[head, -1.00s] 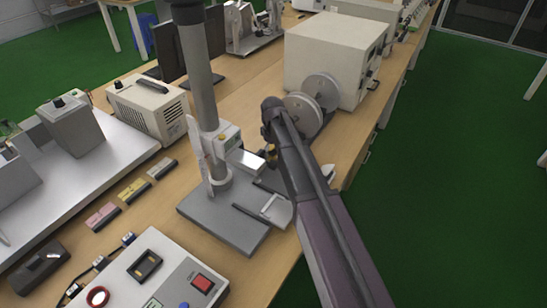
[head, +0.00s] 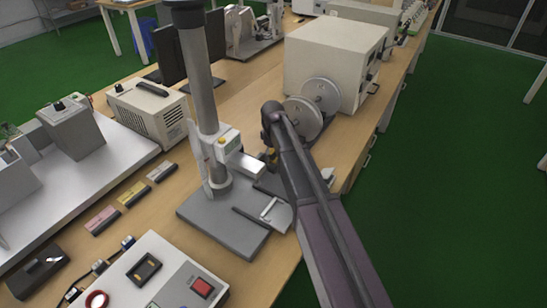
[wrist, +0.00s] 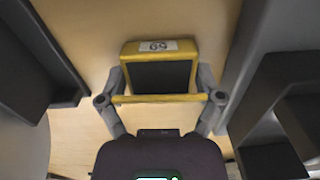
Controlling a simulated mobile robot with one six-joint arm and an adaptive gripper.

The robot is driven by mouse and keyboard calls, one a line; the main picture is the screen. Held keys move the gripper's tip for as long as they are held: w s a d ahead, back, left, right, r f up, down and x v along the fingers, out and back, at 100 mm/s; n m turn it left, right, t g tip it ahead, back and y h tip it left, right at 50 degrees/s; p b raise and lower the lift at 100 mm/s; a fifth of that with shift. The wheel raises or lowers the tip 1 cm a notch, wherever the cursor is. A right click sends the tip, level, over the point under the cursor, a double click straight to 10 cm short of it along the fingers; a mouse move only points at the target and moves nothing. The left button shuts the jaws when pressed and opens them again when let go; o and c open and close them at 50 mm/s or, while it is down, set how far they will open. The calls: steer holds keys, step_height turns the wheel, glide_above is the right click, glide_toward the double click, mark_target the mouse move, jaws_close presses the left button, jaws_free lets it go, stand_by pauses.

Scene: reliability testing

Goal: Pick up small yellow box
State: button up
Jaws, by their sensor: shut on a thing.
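A small yellow box (wrist: 188,47) with a dark face and a white number label shows in the middle of the wrist view. My gripper (wrist: 161,80) has one finger against each side of it and is shut on it. In the head view a bit of yellow (head: 271,155) shows beside my arm's end, next to the grey stand; my arm hides most of the gripper there. Whether the box touches the table is hard to tell.
A grey stand with a thick column (head: 200,90) is close on the left. Two round discs (head: 320,97) and a large cream machine (head: 334,52) stand just behind. Pink, yellow and cream small cases (head: 132,193) lie farther left. Dark parts flank the gripper in the wrist view (wrist: 275,125).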

steer(key=shift+r, duration=0.1)
step_height(320, 180, up, 10)
steer(key=p, duration=1)
stand_by(0.9)
step_height(320, 180, up, 21)
steer(key=p, duration=2.1)
steer(key=shift+f, duration=0.2)
steer(key=shift+s, duration=0.1)
